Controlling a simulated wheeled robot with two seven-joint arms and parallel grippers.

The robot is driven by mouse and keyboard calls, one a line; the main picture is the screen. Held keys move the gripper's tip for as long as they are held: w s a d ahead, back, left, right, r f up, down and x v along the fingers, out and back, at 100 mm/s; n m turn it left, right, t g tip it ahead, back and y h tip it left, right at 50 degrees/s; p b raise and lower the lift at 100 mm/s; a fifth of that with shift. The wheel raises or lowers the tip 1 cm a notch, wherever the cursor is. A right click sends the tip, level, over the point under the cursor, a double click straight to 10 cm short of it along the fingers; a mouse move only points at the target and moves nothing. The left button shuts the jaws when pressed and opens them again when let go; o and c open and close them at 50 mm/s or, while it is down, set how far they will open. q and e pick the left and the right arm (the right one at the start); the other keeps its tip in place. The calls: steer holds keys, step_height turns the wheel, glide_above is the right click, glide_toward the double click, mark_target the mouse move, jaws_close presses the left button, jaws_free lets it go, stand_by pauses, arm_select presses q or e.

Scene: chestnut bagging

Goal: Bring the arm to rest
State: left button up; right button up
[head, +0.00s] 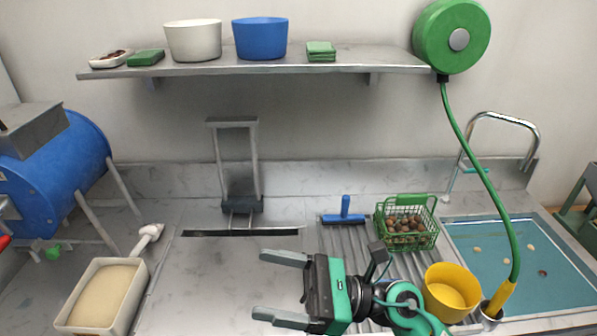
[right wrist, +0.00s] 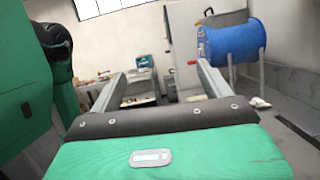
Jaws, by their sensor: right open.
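My right gripper (head: 272,287) is open and empty in the head view, its two fingers pointing left above the bare counter. Its green and black arm comes in from the lower right. In the right wrist view the two open fingers (right wrist: 162,76) point away into the room with nothing between them. My left gripper shows in neither view.
A green wire basket of chestnuts (head: 407,222), a yellow bowl (head: 452,291) and a blue squeegee (head: 345,213) stand near the right arm. A tray of pale grain (head: 102,296) is at left. A blue drum (head: 62,160) and a sink (head: 520,262) flank the counter.

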steer(key=w+d+m+t+h, duration=0.55)
steer(key=m+t, duration=0.45)
steer(key=m, duration=0.4)
steer(key=w+d+m+t+h, duration=0.4)
steer(key=d+m+t, duration=0.3)
steer(key=m+t, duration=0.55)
steer(key=d+f+m+g+h, duration=0.6)
steer(key=d+f+m+h, duration=0.55)
steer(key=m, duration=0.55)
steer(key=s+d+f+m+g, duration=0.2)
steer(key=s+f+m+g, duration=0.6)
steer(key=s+f+g, duration=0.9)
steer(key=s+f+t, duration=0.1)
steer(key=s+f, duration=0.1)
steer(key=f, duration=1.5)
steer(key=s+f+t, duration=0.2)
steer(key=s+f, duration=0.1)
steer(key=f, duration=1.5)
steer(key=s+d+f, duration=0.1)
steer(key=s+f, duration=0.8)
steer(key=s+d+f+g, duration=0.1)
steer(key=s+d+f, duration=0.1)
steer(key=s+f, duration=0.7)
steer(key=shift+s+d+f, duration=0.15)
steer(key=shift+s+d, duration=0.1)
steer(key=shift+s, duration=0.1)
